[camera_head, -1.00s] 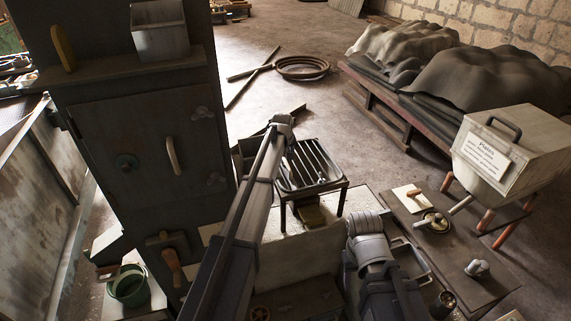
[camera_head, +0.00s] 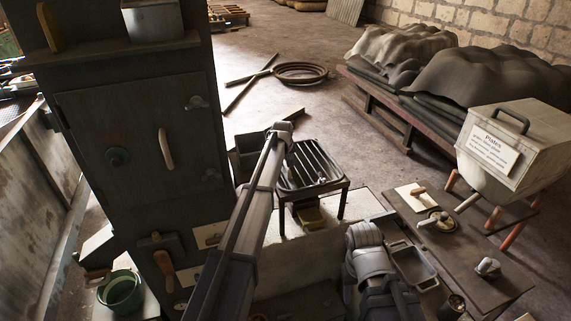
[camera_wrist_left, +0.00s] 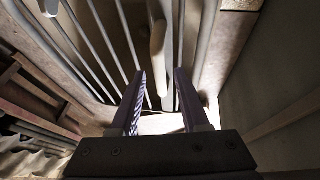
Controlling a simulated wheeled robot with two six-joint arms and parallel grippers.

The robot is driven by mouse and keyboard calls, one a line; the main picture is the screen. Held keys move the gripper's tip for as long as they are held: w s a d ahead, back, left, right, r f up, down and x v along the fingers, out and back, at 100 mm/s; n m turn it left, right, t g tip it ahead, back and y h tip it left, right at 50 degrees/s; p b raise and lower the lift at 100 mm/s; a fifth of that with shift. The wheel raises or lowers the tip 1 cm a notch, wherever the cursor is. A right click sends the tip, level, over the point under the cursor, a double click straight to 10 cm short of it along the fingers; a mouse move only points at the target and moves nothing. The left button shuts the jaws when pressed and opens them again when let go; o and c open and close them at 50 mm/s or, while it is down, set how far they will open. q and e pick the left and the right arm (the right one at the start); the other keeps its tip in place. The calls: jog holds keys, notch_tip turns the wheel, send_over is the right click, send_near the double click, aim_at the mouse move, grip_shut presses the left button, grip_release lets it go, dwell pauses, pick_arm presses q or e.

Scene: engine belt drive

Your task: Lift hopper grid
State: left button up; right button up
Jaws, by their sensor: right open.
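The hopper grid (camera_head: 313,163), a set of parallel bars in a dark frame, lies on a legged stand in the middle of the head view. Its pale bars (camera_wrist_left: 113,40) fill the upper part of the left wrist view. My left arm reaches up to the stand's left side in the head view, where its gripper is hidden. In the left wrist view my left gripper (camera_wrist_left: 158,92) is open, fingers apart, with a thick pale rod (camera_wrist_left: 158,45) just beyond the gap; contact cannot be told. My right gripper (camera_head: 364,240) is open, low and right of the stand, its fingers hard to make out.
A dark cabinet (camera_head: 140,130) stands close on the left, a green bucket (camera_head: 120,290) at its foot. A bench (camera_head: 465,258) with small parts and a labelled box (camera_head: 515,145) stand on the right. Open floor (camera_head: 250,50) lies beyond the stand.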

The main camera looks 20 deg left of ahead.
pick_arm(q)
grip_shut()
dwell(1.2)
